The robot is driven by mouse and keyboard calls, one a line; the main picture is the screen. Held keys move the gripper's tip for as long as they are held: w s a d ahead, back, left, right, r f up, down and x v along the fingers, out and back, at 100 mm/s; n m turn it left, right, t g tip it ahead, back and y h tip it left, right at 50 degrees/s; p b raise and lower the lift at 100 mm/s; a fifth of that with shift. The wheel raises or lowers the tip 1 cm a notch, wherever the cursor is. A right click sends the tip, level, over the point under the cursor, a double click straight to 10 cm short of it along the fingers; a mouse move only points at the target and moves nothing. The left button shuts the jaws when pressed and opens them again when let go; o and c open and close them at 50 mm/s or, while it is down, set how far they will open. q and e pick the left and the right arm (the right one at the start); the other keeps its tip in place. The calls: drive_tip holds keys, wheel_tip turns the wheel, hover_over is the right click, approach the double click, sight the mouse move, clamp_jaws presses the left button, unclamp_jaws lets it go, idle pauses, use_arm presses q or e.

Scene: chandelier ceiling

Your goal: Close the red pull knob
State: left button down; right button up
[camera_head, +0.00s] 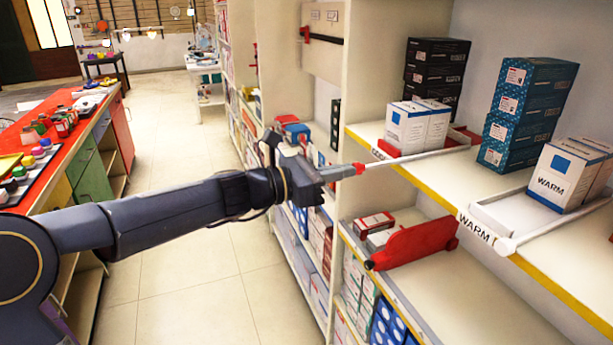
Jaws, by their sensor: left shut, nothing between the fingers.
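The red pull knob (359,168) is at the outer end of a thin white pull rod (420,156). The rod sticks out past the front edge of the upper shelf, along a pusher tray with white boxes (415,127). My left gripper (340,173) is shut and empty, pointing right, with its tips right at the knob's outer end. I cannot tell whether the tips touch the knob or are slightly short of it. My right gripper is not in view.
A second white tray (495,215) with a WARM box (569,176) stands to the right. Blue boxes (527,113) stand behind. A red divider (415,242) sits on the lower shelf. The tiled aisle floor (210,270) is clear; a red-topped counter (60,150) stands left.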

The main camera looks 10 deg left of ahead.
sight(364, 166)
use_arm(q)
drive_tip(key=x, duration=0.8)
drive_tip(key=shift+p, duration=0.35)
drive_tip(key=shift+r, duration=0.15)
